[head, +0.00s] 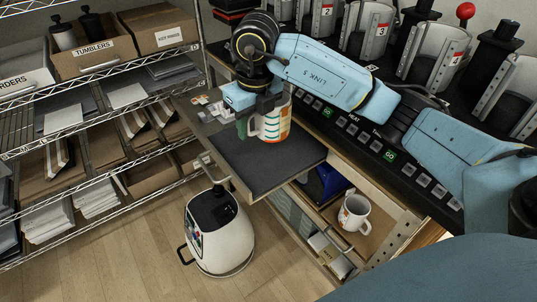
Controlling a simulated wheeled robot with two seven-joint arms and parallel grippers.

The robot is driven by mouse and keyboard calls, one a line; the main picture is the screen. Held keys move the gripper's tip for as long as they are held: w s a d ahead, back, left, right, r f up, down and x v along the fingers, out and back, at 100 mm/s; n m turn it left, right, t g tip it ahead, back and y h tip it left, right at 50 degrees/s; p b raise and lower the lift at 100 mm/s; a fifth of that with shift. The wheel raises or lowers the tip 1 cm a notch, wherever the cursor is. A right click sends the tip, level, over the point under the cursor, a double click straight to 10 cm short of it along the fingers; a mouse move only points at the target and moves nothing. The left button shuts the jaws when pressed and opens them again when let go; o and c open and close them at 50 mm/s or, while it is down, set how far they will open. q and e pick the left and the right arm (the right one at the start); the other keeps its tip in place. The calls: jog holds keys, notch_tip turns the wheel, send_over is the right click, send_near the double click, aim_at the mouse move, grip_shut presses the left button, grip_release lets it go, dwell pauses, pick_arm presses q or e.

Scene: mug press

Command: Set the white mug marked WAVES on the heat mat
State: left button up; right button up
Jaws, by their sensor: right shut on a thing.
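A white mug (283,120) with orange and green bands is in the jaws of my right gripper (257,112). Any lettering on it is too small to read. The gripper comes from above and covers part of the mug's top and left side. The mug is upright at the back of the dark grey heat mat (255,168). I cannot tell whether its base touches the mat. The mat lies on a pull-out shelf and its front is bare. My left gripper is out of view.
Small cards or packets (207,108) lie on the shelf left of the mat. A row of mug presses (368,30) stands behind on the black control counter. A wire rack (90,130) with boxes and paper is at left. A white canister (218,235) stands on the floor.

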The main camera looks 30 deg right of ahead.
jog(key=shift+w+d+r+m, duration=0.1)
jog(key=shift+w+m, duration=0.05)
jog(key=shift+m, duration=0.25)
jog(key=shift+f, duration=0.25)
notch_tip(320, 180, down, 10)
jog(key=shift+r, duration=0.25)
jog(key=shift+f, duration=0.2)
jog(key=o, duration=1.2)
jog(key=shift+r, duration=0.15)
jog(key=r, duration=0.4)
jog(key=s+r, duration=0.1)
jog(key=r, duration=0.7)
jog(key=shift+s, duration=0.25)
